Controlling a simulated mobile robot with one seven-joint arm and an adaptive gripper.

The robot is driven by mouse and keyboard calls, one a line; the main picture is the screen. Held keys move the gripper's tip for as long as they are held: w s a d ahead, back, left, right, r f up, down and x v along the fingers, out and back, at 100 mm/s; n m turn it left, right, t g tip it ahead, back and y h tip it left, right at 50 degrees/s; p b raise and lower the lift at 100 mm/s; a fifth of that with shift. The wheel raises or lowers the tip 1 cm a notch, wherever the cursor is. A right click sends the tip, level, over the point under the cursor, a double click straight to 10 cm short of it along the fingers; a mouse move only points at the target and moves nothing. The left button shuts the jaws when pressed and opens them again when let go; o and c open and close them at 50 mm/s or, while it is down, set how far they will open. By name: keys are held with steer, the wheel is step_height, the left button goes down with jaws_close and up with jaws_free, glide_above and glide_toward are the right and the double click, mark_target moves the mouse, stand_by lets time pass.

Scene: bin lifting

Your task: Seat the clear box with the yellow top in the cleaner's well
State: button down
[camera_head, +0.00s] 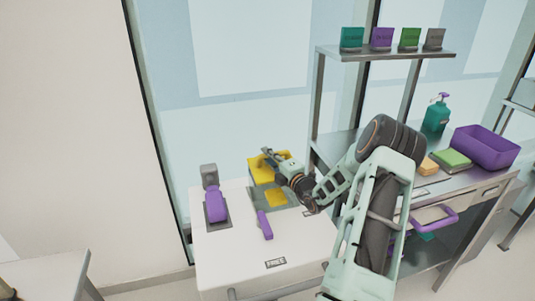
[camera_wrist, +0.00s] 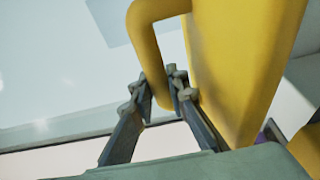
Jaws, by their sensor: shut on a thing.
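My gripper (camera_head: 270,156) is at the back of the white table in the head view. In the wrist view, my gripper's fingers (camera_wrist: 158,88) are shut on the looped yellow handle of the yellow-topped box (camera_wrist: 225,60). The box's yellow part (camera_head: 259,170) also shows below my gripper in the head view; its clear walls cannot be made out. Beneath and in front of it is a flat grey-green piece with a yellow patch (camera_head: 276,197), and a purple bar (camera_head: 264,226) lies in front. I cannot tell for sure whether these belong to the cleaner, and its well is not clearly visible.
A purple item with a grey block (camera_head: 215,207) stands on a dark pad at the table's left. To the right, a metal bench holds a purple bin (camera_head: 486,147), a teal pump bottle (camera_head: 437,114) and sponges. The white table's (camera_head: 221,253) front left is clear.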

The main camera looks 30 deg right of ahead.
mark_target(268, 170)
steer(key=shift+f+b, duration=1.6)
steer(key=shift+f, duration=1.55)
steer(key=shift+s+p, duration=0.25)
steer(key=shift+p, duration=0.05)
steer(key=shift+f, duration=0.4)
steer(key=shift+a, duration=0.1)
steer(key=c, duration=1.9)
jaws_free()
steer(key=shift+o, duration=0.5)
steer(key=shift+f, duration=0.15)
steer(key=shift+s, duration=0.1)
